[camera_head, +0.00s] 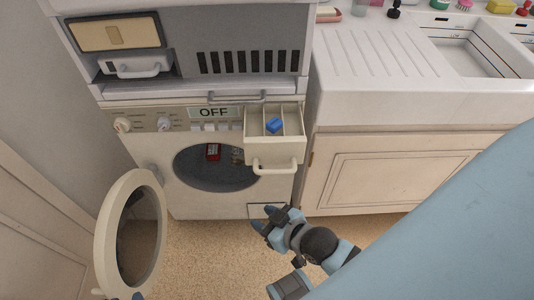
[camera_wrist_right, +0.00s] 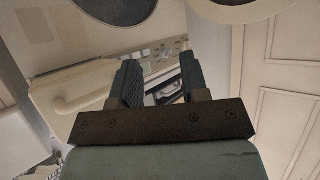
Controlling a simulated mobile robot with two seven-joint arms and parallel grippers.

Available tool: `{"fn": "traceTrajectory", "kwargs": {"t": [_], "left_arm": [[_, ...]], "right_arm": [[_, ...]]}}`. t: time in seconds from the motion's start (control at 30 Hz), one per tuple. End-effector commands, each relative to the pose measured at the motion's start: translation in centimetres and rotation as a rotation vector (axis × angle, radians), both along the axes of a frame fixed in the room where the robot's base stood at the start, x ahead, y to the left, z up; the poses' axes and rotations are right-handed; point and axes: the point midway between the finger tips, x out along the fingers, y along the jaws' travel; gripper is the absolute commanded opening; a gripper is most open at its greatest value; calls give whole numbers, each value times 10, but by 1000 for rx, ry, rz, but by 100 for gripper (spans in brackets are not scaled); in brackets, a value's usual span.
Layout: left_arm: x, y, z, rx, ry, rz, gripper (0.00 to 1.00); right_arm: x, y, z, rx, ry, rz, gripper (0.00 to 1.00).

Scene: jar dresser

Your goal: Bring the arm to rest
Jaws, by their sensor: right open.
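My right gripper (camera_head: 264,217) is low in front of the washing machine (camera_head: 205,205), below its pulled-out drawer. In the right wrist view its two dark fingers (camera_wrist_right: 160,78) stand apart with nothing held between them. The drawer (camera_head: 274,153) is open and holds a blue block (camera_head: 274,125) in one compartment. The round door (camera_head: 101,237) is swung open to the left. Inside the dark drum (camera_head: 195,175) lie a red item (camera_head: 213,152) and other small things that I cannot make out.
A cream cabinet (camera_head: 345,165) and a white sink counter (camera_head: 345,75) stand right of the machine. A grey appliance (camera_head: 220,35) sits above it. The washer's display reads OFF (camera_head: 214,112). Bare floor (camera_head: 205,255) lies between the open door and my right gripper.

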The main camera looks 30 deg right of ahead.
Motion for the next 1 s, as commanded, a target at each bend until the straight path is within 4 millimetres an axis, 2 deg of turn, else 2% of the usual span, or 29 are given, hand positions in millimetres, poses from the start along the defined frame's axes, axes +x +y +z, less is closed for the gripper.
{"fn": "traceTrajectory", "kwargs": {"t": [0.1, 0.3, 0.43, 0.57, 0.7, 0.9, 1.0], "left_arm": [[0, 0, 0, 0, 0, 0, 43], [0, 0, 0, 0, 0, 0, 43], [0, 0, 13, 2, 1, 0, 43], [0, 2, 47, 5, -3, 2, 43], [-2, 5, 86, 16, 6, 4, 43], [-6, 9, 133, 30, 17, 8, 43], [-9, 12, 152, 38, 24, 9, 43]], "right_arm": [[-9, 0, -7, 30, 54, -15, 41], [-8, 0, -7, 29, 51, -13, 41], [-8, 0, 5, 26, 51, -13, 41], [-9, -2, 35, 20, 54, -15, 41], [-11, -5, 75, 9, 61, -17, 41], [-14, -8, 127, -2, 67, -20, 41], [-16, -11, 147, -9, 71, -21, 41]]}}
